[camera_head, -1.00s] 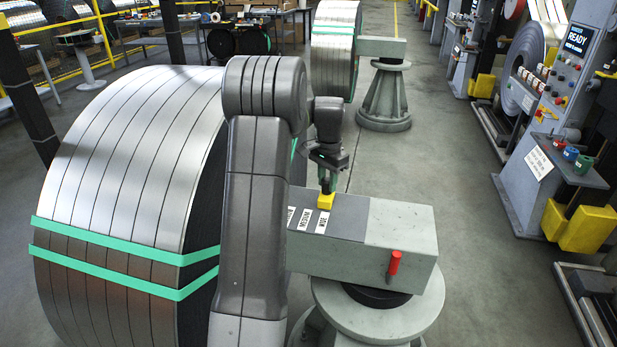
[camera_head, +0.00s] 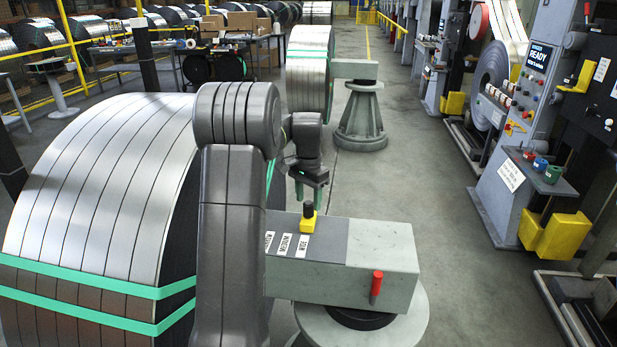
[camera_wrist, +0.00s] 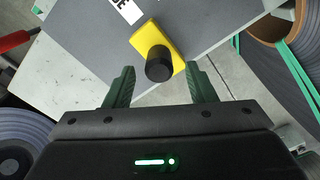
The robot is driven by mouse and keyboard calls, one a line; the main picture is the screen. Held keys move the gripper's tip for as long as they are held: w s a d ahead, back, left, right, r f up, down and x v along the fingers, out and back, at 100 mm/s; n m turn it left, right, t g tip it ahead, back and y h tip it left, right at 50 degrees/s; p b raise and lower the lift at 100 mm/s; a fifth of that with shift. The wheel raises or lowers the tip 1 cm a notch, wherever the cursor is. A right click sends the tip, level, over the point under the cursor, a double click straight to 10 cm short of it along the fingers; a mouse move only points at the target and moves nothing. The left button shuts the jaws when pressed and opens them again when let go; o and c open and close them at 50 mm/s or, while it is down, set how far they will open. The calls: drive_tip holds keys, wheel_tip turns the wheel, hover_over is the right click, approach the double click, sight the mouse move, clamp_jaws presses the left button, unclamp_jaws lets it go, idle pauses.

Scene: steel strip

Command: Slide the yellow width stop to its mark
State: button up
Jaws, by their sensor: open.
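The yellow width stop (camera_head: 309,224) with its black knob (camera_head: 308,209) sits on the dark grey plate (camera_head: 328,238) atop the grey arm of the stand. White labels lie in a row beside it: MEDIUM (camera_head: 285,244), WIDE (camera_head: 302,246) and one partly hidden by my arm. The stop is just beyond the end of the WIDE label. My gripper (camera_head: 309,196) is open and empty, raised above and behind the stop. In the wrist view, the stop (camera_wrist: 171,38) and its knob (camera_wrist: 159,64) show ahead of the parted green fingers (camera_wrist: 161,82), apart from them.
A large steel coil (camera_head: 95,190) with green straps stands at left, close to my arm. A red handle (camera_head: 376,287) sticks out of the stand's front. The control panel (camera_head: 515,130) is at right, with open floor (camera_head: 430,215) between.

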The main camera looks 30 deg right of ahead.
wheel_tip(320, 180, up, 12)
drive_tip(key=shift+f, duration=0.15)
idle(0.3)
wheel_tip(320, 180, down, 14)
drive_tip(key=shift+r, duration=0.1)
drive_tip(key=shift+w+a, duration=0.25)
drive_tip(key=shift+a, duration=0.1)
drive_tip(key=shift+a, duration=0.1)
idle(0.4)
